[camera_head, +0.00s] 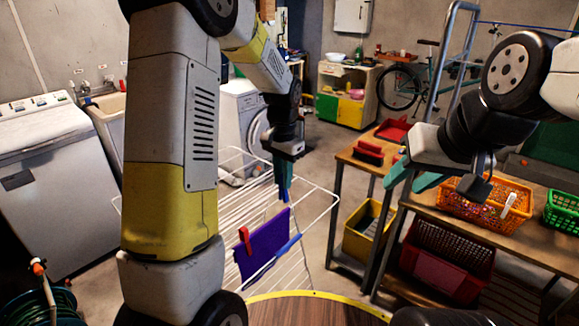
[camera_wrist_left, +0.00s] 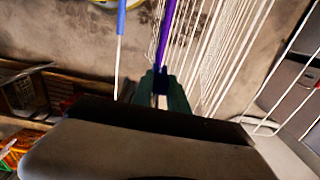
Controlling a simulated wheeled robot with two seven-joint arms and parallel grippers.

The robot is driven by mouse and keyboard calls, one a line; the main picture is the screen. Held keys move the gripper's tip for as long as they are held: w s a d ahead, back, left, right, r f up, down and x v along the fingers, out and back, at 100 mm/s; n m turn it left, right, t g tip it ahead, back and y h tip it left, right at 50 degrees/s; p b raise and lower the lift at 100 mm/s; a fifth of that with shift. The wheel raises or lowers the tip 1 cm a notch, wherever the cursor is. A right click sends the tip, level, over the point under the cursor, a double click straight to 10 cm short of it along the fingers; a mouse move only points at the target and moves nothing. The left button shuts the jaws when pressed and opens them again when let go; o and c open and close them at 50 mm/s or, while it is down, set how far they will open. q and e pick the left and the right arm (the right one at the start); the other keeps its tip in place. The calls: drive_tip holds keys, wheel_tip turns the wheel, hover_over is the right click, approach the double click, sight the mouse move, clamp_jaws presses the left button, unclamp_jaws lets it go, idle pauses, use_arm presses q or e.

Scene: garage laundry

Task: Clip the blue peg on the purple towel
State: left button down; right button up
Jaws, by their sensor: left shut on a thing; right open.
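The purple towel (camera_head: 259,248) hangs over the white drying rack (camera_head: 325,207), with a red peg (camera_head: 244,240) clipped at its left edge. My left gripper (camera_head: 283,190) is shut on a narrow blue thing, seemingly the blue peg (camera_head: 288,184), mostly hidden by the fingers. In the head view it appears just above the towel's upper right corner; I cannot tell whether they touch. In the left wrist view the towel (camera_wrist_left: 176,35) shows edge-on as a purple strip beyond the fingertips (camera_wrist_left: 161,72). My right gripper (camera_head: 408,176) is open and empty beside the workbench.
A blue sleeve (camera_head: 287,245) sits on the rack's near bar. The wooden bench (camera_head: 465,228) at right holds an orange basket (camera_head: 487,206) with a white peg (camera_head: 508,203) and a green basket (camera_head: 564,210). A washing machine (camera_head: 50,180) stands at left.

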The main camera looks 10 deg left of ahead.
sight(284, 195)
use_arm(q)
drive_tip(key=shift+f, duration=4.5)
drive_tip(key=c, duration=1.3)
unclamp_jaws()
drive_tip(key=shift+o, duration=0.3)
drive_tip(key=shift+r, duration=0.1)
wheel_tip(284, 195, up, 8)
drive_tip(key=shift+s+f, duration=0.1)
drive_tip(key=shift+f, duration=0.05)
drive_tip(key=s+a+r+n+t+h, duration=0.1)
drive_tip(key=s+a+r+n+t, duration=0.2)
drive_tip(key=s+r, duration=0.9)
drive_tip(key=s+r+n+t, duration=0.1)
drive_tip(key=s+r, duration=0.2)
drive_tip(key=s, duration=0.2)
drive_tip(key=s+r+n+t+h, duration=0.1)
drive_tip(key=s+r+n+t, duration=0.1)
drive_tip(key=s, duration=0.3)
drive_tip(key=shift+s+a+r, duration=0.25)
drive_tip(key=shift+s+r, duration=0.05)
drive_tip(key=shift+r, duration=0.2)
